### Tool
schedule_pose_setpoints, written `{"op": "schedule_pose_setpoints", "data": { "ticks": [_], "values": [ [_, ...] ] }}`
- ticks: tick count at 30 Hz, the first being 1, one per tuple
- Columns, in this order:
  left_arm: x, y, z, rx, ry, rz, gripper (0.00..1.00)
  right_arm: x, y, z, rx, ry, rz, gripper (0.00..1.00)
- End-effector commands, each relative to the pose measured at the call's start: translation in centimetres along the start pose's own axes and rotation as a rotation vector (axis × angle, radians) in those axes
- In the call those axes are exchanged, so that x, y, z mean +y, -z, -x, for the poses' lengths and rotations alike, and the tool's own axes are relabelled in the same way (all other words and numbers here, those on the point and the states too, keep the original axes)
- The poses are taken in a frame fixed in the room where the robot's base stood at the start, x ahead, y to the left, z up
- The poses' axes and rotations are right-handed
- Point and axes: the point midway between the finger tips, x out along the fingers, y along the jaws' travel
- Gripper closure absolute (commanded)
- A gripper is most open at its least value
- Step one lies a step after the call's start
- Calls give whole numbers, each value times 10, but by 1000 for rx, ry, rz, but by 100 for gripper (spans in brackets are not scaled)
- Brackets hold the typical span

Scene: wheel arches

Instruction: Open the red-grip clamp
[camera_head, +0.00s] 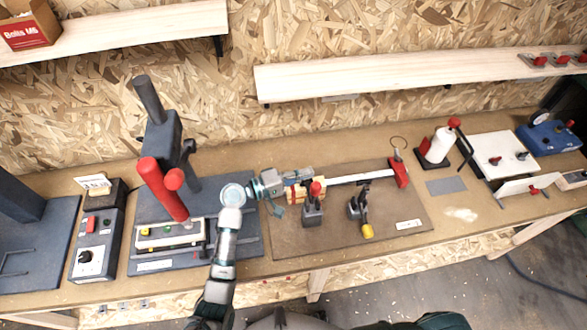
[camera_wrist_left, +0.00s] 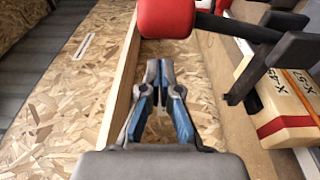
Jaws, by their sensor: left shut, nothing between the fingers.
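The red-grip clamp (camera_head: 312,212) stands on the brown board, with its red grip (camera_head: 315,188) at the top in the head view. In the left wrist view the red grip (camera_wrist_left: 166,18) is large at the top edge, at the end of a dark lever that runs right. My left gripper (camera_head: 281,208) is just left of this clamp in the head view. In the wrist view its blue fingers (camera_wrist_left: 160,68) are together and empty, below the red grip in the picture and apart from it. My right gripper is not in view.
A second clamp with a yellow grip (camera_head: 367,231) stands to the right. A block with a label and red stripe (camera_wrist_left: 290,105) lies beside the red-grip clamp. A red-handled press (camera_head: 163,188) stands left of my arm. The bench's front edge is close.

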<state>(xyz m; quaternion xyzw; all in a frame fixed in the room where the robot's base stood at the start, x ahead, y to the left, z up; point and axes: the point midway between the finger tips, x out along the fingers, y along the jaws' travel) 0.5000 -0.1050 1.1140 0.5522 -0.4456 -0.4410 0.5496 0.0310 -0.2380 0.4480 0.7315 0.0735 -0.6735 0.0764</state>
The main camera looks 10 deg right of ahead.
Motion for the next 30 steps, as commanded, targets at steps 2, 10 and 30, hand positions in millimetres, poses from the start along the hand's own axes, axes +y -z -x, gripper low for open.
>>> {"op": "schedule_pose_setpoints", "data": {
  "ticks": [2,10,30],
  "values": [
    [3,-10,3,-1,-3,0,100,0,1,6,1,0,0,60],
    [1,-21,7,0,-2,0,100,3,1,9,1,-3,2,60],
    [0,-28,9,-2,-12,-63,100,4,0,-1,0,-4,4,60]
  ]
}}
